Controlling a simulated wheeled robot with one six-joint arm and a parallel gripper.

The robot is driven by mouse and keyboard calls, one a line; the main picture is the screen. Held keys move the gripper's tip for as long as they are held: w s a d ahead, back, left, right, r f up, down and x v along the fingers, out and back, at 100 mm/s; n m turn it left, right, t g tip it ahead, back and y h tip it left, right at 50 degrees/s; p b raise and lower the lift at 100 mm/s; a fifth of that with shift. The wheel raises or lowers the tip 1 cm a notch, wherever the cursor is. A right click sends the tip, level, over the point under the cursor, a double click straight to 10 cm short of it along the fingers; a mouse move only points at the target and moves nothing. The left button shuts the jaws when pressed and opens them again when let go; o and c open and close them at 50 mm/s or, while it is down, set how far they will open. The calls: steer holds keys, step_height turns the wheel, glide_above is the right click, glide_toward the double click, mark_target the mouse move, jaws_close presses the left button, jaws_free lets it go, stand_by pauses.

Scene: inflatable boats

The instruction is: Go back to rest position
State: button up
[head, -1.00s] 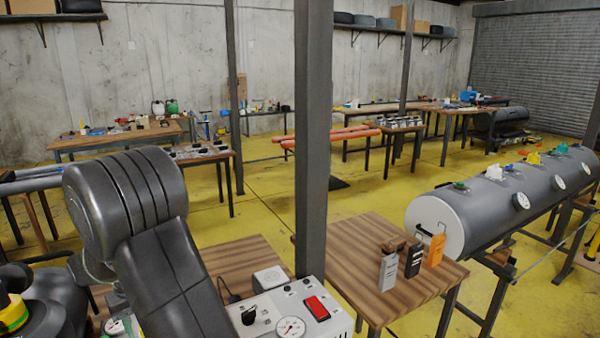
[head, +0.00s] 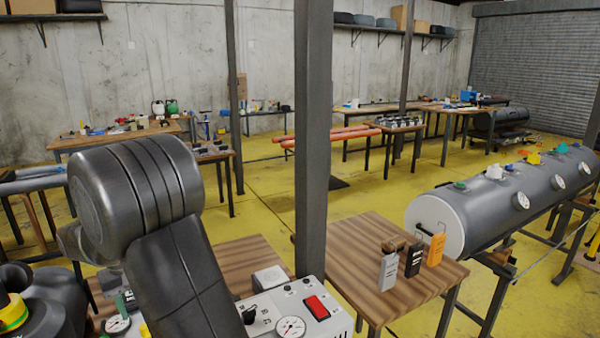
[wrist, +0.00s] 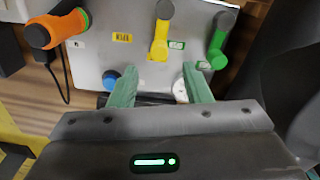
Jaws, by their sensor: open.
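My gripper (wrist: 160,90) shows in the wrist view with its two green fingers apart and nothing between them. Beyond the fingers is a light grey panel (wrist: 135,65) with an orange handle (wrist: 55,30), a yellow handle (wrist: 160,35) and a green handle (wrist: 218,45). A blue knob (wrist: 112,78) is beside the left finger, and a white knob (wrist: 180,88) is beside the right one. I cannot tell whether the fingers touch the knobs. In the head view my arm rises at the lower left, and the gripper's fingers are not clearly seen there.
A control box (head: 310,315) with a red switch and a gauge stands close to my arm. A wooden table (head: 350,250) holds grey, black and orange devices. A dark post (head: 312,150) rises near it. A grey cylinder (head: 480,205) lies at right. Yellow floor (head: 270,195) is open behind.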

step_height(320, 180, down, 7)
steer(key=shift+f, duration=0.1)
steer(key=shift+w+d+m, duration=0.1)
steer(key=shift+d+m, duration=0.2)
steer(key=shift+m, duration=0.4)
steer(key=shift+w+d+m, duration=0.1)
steer(key=shift+d+m, duration=0.2)
steer(key=shift+m, duration=0.4)
steer(key=shift+d, duration=0.15)
